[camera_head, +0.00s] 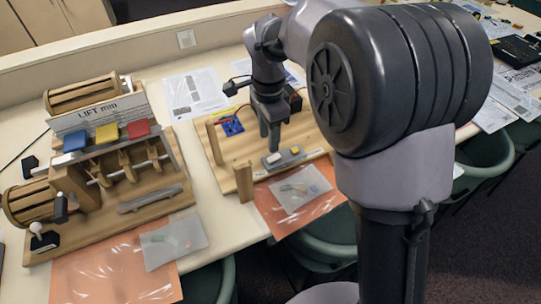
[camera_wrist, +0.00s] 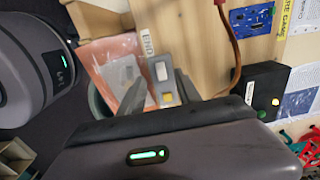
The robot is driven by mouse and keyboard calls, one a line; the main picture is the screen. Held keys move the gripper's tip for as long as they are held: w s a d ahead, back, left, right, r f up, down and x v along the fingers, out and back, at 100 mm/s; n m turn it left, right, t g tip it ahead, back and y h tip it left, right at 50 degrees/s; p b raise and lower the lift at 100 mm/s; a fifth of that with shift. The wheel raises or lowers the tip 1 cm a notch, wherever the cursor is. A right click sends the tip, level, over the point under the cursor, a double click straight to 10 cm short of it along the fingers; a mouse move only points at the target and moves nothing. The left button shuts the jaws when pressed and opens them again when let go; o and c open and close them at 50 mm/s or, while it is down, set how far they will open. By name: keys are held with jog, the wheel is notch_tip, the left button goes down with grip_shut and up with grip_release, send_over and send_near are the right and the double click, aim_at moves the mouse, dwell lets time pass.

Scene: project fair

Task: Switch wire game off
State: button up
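The wire game is a wooden board (camera_head: 228,162) with upright wooden posts, in the middle of the head view. A grey switch plate (camera_head: 284,157) lies near its front edge. In the wrist view the plate (camera_wrist: 163,77) shows a white rocker above and a yellow one below. A black box (camera_wrist: 263,90) on the board has a small yellow light, which looks lit. My gripper (camera_head: 270,145) points down just above the plate. Its two dark fingers (camera_wrist: 160,88) are apart with the plate showing between them. I cannot tell whether they touch it.
A wooden lift game (camera_head: 100,160) with blue, yellow and red blocks stands at the left. An orange sheet with a clear bag (camera_head: 300,188) lies in front of the wire game. A blue circuit board (camera_head: 232,126) sits on the board. Green chairs (camera_head: 330,240) stand along the table's front edge.

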aim_at(270, 160)
notch_tip(270, 160, down, 7)
jog(key=shift+f+b, duration=0.2)
jog(key=shift+b, duration=0.9)
jog(key=shift+c, duration=0.4)
grip_shut()
